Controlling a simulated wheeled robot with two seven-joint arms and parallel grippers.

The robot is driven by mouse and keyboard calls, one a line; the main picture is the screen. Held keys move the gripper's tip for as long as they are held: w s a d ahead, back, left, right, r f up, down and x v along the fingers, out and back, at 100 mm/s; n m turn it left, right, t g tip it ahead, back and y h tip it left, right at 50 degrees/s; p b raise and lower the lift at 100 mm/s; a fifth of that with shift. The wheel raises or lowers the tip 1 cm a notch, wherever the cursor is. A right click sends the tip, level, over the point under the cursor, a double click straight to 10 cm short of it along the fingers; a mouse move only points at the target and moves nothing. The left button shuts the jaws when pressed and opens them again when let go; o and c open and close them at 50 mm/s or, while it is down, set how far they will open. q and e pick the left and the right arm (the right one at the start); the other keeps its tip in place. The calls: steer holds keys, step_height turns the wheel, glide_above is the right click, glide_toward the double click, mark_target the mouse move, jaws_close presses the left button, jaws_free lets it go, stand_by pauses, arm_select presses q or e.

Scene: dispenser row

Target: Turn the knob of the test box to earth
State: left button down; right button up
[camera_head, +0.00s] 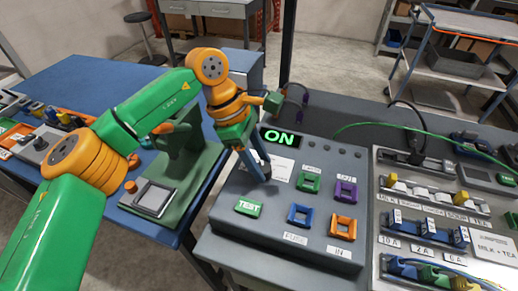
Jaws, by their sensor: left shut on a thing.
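The grey test box (225,213) stands in the middle, with a lit green ON display (279,138). Its sloped top carries a green TEST button (248,207) and several square coloured frames: green (310,182), purple (346,191), blue (300,215) and orange (342,228). My left gripper (262,176) reaches down onto the box's upper left part, beside a white label. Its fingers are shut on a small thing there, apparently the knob. The knob and its pointer are hidden by the fingers, so its setting cannot be read. My right gripper is not in view.
A grey panel (378,240) with fuses and plugs stands close on the right, with a green cable (425,128) running behind. A green stand (200,172) is on the blue table to the left. A trolley (455,75) is at the back right.

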arm_select(q)
steer(key=m+g+p, duration=0.1)
steer(key=m+p, duration=0.1)
steer(key=m, duration=0.1)
steer(key=shift+d+r, duration=0.1)
steer(key=shift+m+g+y+p, duration=0.3)
steer(key=shift+m+y+p, duration=0.1)
steer(key=shift+m+p, duration=0.45)
steer(key=shift+f+m, duration=0.2)
steer(key=shift+m, duration=0.15)
steer(key=shift+c, duration=1.9)
jaws_free()
steer(key=shift+d, duration=0.1)
